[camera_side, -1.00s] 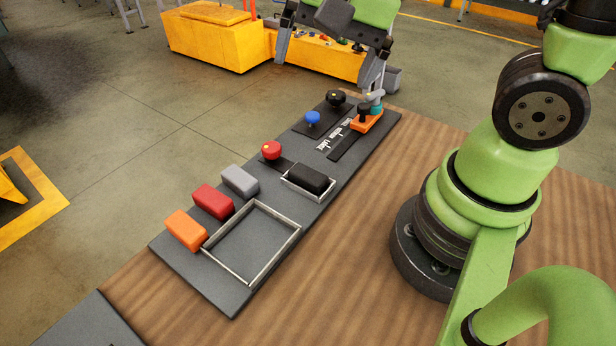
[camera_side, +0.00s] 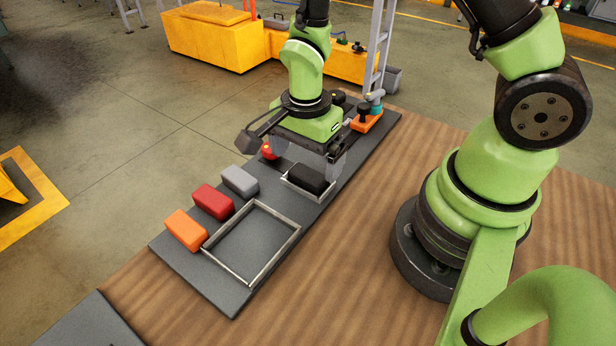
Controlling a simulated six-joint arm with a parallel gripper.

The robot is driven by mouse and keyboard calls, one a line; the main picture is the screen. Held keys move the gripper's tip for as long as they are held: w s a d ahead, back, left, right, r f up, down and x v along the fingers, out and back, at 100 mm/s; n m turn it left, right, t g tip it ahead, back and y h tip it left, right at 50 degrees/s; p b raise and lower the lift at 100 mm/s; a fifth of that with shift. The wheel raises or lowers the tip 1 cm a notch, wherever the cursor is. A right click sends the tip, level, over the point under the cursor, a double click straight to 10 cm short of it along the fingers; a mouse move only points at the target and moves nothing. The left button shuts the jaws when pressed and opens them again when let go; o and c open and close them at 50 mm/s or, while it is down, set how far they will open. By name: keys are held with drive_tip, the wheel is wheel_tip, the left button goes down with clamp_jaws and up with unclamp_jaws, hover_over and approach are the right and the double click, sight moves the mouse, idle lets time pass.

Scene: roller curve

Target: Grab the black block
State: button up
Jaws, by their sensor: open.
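The black block (camera_side: 307,181) lies in a small light-rimmed tray (camera_side: 320,199) on the grey board. My gripper (camera_side: 306,163) is open, with its fingers pointing down just above and behind the block. One finger shows near the right end of the block, and the other is to the left near the red knob. The far part of the block is partly covered by the gripper. I cannot tell whether a finger touches the block or the tray.
A grey block (camera_side: 240,181), a red block (camera_side: 213,202) and an orange block (camera_side: 186,230) stand along the board's left edge. A larger empty frame (camera_side: 273,279) is in front. A red knob (camera_side: 268,151) and an orange fixture (camera_side: 367,119) are near the gripper.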

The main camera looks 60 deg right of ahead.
sight(304, 177)
drive_tip(key=f, duration=0.4)
drive_tip(key=shift+w+f, duration=0.3)
drive_tip(key=shift+f, duration=0.1)
drive_tip(key=shift+c, duration=0.2)
drive_tip(key=c, duration=0.9)
